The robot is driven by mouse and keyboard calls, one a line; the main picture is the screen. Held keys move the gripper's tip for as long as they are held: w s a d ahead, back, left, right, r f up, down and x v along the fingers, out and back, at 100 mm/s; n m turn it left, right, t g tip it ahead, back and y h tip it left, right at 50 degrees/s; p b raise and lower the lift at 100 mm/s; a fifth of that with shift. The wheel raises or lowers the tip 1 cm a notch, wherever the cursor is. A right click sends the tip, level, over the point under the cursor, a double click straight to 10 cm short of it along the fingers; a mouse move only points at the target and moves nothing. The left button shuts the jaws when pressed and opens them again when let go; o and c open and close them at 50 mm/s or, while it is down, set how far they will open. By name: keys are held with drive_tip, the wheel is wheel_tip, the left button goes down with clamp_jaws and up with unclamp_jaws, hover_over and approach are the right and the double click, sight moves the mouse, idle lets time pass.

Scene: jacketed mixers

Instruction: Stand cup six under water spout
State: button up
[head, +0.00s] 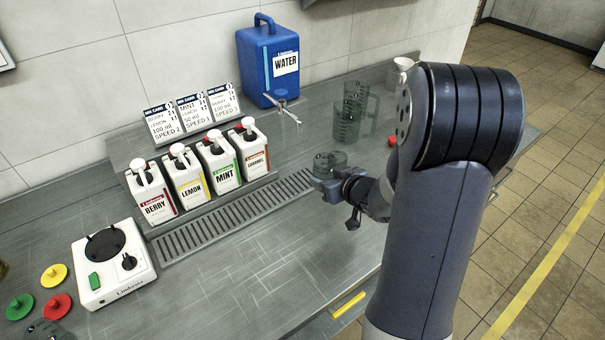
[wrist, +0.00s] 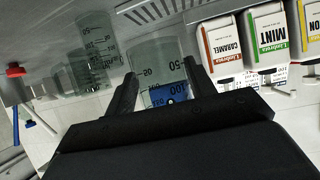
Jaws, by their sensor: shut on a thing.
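A clear graduated cup (head: 325,165) is held in my gripper (head: 338,190) at the right end of the drain grate. In the wrist view the cup (wrist: 158,62) sits between the two fingers, which are shut on it; I cannot read a cup number. The water spout (head: 290,112) comes out from the blue water canister (head: 270,82) at the back of the counter. The spout is behind and to the left of the held cup, which is apart from it. I cannot tell whether the cup touches the counter.
Clear graduated vessels (head: 350,108) stand right of the spout, near a red object (head: 392,141) and a pale mug (head: 402,66). Labelled syrup bottles (head: 222,165) line the left, behind the drain grate (head: 235,216). A white mixer base (head: 112,268) stands front left. The counter front is mostly clear.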

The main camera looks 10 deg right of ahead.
drive_tip(key=w+a, duration=0.1)
drive_tip(key=w, duration=0.2)
drive_tip(key=w+a+f, duration=0.1)
drive_tip(key=w, duration=0.2)
drive_tip(key=w+a+f, duration=0.1)
drive_tip(key=w+a, duration=0.1)
drive_tip(key=w, duration=0.1)
drive_tip(key=shift+w+f+p, duration=0.2)
drive_tip(key=shift+w+p, duration=0.2)
wheel_tip(320, 180, down, 4)
drive_tip(key=shift+f, duration=0.1)
drive_tip(key=shift+w+a+f, duration=0.1)
drive_tip(key=shift+w+f, duration=0.1)
drive_tip(key=shift+f, duration=0.2)
drive_tip(key=o, duration=1)
drive_tip(key=shift+o, duration=0.2)
drive_tip(key=shift+r, duration=0.15)
